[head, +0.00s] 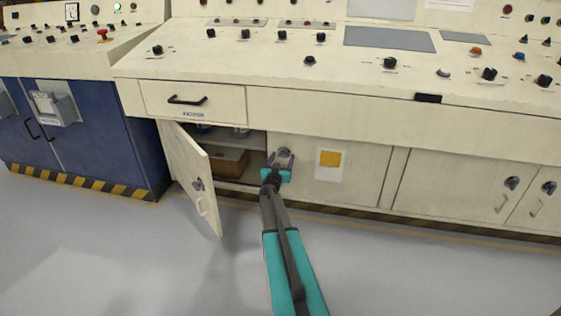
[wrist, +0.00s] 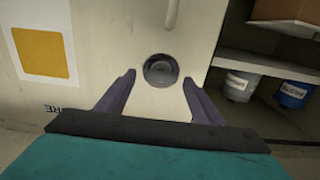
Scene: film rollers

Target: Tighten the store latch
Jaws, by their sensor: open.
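The store latch is a round grey knob (wrist: 160,70) on the cream cabinet panel in the wrist view. My gripper (wrist: 158,80) is open and empty, with its two dark fingers either side of the knob in the picture. I cannot tell whether they touch it. Part of a label (wrist: 62,109) shows upside down at the left of the wrist view; only some letters are readable.
An open cabinet door (head: 196,180) stands out into the floor space left of my arm. The compartment holds a brown box (head: 228,161) and labelled tins (wrist: 238,86). A yellow square (head: 330,159) marks the panel to the right. The console overhangs above; the front floor is clear.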

